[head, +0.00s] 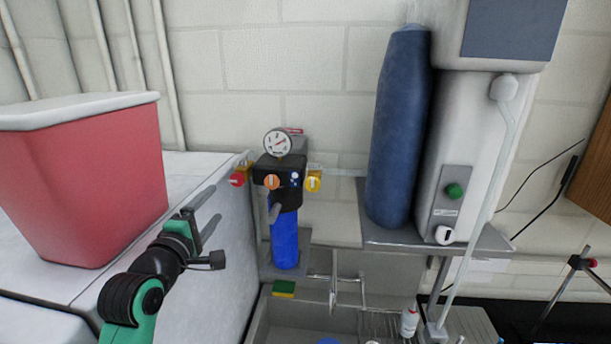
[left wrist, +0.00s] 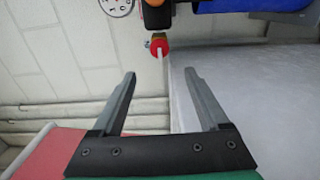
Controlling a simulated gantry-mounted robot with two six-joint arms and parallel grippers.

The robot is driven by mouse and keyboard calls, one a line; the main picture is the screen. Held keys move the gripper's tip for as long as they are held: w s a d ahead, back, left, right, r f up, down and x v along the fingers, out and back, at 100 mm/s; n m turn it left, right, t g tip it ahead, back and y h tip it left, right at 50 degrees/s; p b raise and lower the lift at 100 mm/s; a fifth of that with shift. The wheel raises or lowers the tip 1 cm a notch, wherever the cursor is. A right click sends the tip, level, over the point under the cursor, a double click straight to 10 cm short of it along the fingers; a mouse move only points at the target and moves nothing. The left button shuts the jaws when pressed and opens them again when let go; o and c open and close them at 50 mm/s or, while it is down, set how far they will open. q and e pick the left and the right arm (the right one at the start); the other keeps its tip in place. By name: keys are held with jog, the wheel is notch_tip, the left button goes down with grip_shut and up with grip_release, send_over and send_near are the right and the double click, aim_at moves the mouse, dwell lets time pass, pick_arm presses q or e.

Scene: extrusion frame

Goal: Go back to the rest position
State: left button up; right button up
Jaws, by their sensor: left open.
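My left gripper (head: 207,212) is open and empty in the head view, in the air over the right edge of the white worktop. Its two fingers point up and to the right, toward the filter unit (head: 284,232) with its blue body and round gauge. In the left wrist view the two fingers (left wrist: 165,95) stand wide apart with nothing between them. The red knob (left wrist: 159,45) is beyond the fingertips, apart from them. My right gripper is in neither view.
A red bin (head: 85,180) with a white rim stands on the worktop (head: 190,165) left of my arm. A sink (head: 290,318) with a tap and a yellow-green sponge (head: 284,288) lies right of it. A blue cylinder (head: 398,130) stands on a grey shelf (head: 375,230).

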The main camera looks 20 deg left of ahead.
pick_arm(q)
jog(key=s+d+r+m+t+h, duration=0.2)
jog(key=s+d+r+m, duration=0.1)
jog(key=d+r, duration=0.35)
jog(key=s+d+r+m+t+h, duration=0.2)
jog(key=s+d+r, duration=0.2)
jog(key=d+r, duration=0.3)
jog(key=s+d+r+m+t, duration=0.1)
jog(key=s+r+m, duration=0.3)
jog(key=s+m, duration=0.4)
jog(key=s+d+r+m+t+h, duration=0.1)
jog(key=s+r+m+t, duration=0.3)
jog(key=s+m, duration=0.4)
jog(key=shift+s+d+r+t, duration=0.3)
jog(key=shift+s+d+r, duration=0.15)
jog(key=shift+d+r, duration=0.35)
